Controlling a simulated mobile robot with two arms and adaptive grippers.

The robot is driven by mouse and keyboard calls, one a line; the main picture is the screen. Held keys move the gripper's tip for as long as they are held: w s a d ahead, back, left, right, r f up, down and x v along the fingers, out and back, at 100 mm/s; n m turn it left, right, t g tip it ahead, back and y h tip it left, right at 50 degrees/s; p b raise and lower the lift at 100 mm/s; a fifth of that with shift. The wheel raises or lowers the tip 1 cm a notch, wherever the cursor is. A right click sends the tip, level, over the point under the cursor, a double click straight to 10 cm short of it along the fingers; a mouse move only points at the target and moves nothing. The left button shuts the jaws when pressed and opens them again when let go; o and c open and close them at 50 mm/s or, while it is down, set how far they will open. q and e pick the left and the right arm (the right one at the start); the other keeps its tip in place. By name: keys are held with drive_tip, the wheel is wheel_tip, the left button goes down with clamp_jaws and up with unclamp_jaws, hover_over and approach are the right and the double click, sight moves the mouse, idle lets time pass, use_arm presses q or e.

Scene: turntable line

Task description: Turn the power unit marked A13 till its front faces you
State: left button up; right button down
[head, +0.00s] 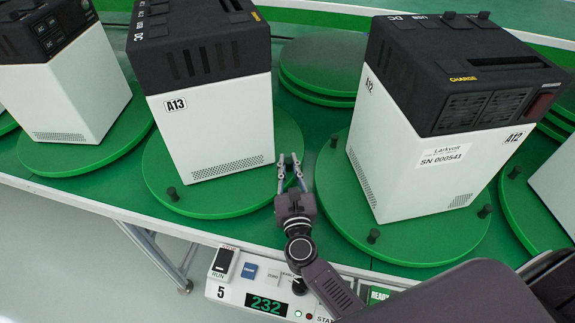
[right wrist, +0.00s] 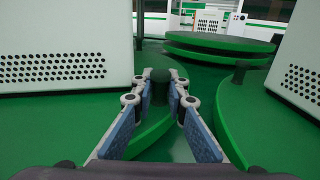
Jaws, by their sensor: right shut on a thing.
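The power unit marked A13 (head: 210,125) is a white box with a black top. It stands upright on a round green turntable (head: 158,172). The side towards me carries the A13 label, dark slots above and a perforated grille below. That grille also shows at left in the right wrist view (right wrist: 52,68). My right gripper (head: 291,165) is at the turntable's right rim, its fingers closed around a dark peg (right wrist: 178,74) there. Another dark peg (head: 172,193) stands on the near left rim. My left gripper is out of view.
The unit marked A12 (head: 410,150) stands on its own turntable (head: 400,250) close to the right, with pegs on its rim. Another unit (head: 75,100) stands at left. An empty turntable (head: 325,60) lies behind. A control panel (head: 225,290) reading 232 is in front.

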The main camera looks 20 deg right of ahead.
drive_tip(key=shift+w+d, duration=0.75)
drive_tip(key=shift+w, duration=0.15)
drive_tip(key=c, duration=2.2)
unclamp_jaws()
drive_tip(key=shift+s, duration=0.15)
drive_tip(key=v, duration=1.2)
